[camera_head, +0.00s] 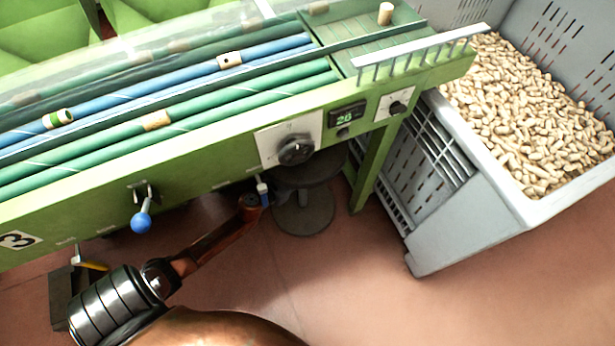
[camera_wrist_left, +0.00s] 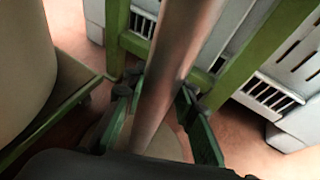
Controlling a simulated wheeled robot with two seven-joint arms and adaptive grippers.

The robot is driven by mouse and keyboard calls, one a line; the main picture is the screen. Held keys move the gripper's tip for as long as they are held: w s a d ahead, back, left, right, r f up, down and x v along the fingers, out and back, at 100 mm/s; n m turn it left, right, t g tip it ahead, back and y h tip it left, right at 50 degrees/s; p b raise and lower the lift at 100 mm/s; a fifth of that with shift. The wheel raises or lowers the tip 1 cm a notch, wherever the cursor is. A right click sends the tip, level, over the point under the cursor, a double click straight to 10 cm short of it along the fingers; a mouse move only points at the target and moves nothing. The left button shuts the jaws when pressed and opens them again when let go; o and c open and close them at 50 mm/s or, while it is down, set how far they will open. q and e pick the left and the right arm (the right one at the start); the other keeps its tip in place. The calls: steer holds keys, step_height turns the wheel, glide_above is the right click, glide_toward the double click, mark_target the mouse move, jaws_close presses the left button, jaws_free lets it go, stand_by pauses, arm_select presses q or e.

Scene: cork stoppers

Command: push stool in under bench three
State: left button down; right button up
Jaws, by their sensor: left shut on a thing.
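The stool has a dark round seat (camera_head: 308,174) and a round base (camera_head: 303,218) on the floor. In the head view the seat sits at the front of green bench three (camera_head: 215,155), its far part hidden behind the bench's front panel. My left gripper (camera_head: 263,190) reaches in from the lower left to the stool's near left side. In the left wrist view my left gripper (camera_wrist_left: 162,85) is shut on the stool's metal post (camera_wrist_left: 176,65), one finger on each side. A pale round surface, likely the base, shows below it. My right gripper is not in view.
A grey crate (camera_head: 480,205) of cork stoppers (camera_head: 530,110) stands right of the bench leg (camera_head: 372,170). A blue-knobbed lever (camera_head: 142,219) and a black dial (camera_head: 296,150) stick out from the bench front. The floor in front of the stool is clear.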

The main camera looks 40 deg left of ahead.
arm_select(q)
steer(key=shift+w+a, duration=0.2)
steer(key=shift+a, duration=0.75)
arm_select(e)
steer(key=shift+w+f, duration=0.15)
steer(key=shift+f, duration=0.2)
arm_select(q)
steer(key=c, duration=2)
jaws_free()
steer(key=shift+w+d, duration=0.1)
steer(key=shift+d, duration=0.05)
steer(key=o, duration=0.5)
steer(key=shift+d, duration=0.2)
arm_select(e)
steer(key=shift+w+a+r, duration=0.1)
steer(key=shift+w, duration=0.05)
arm_select(q)
steer(key=shift+d, duration=0.1)
steer(key=v, duration=1.2)
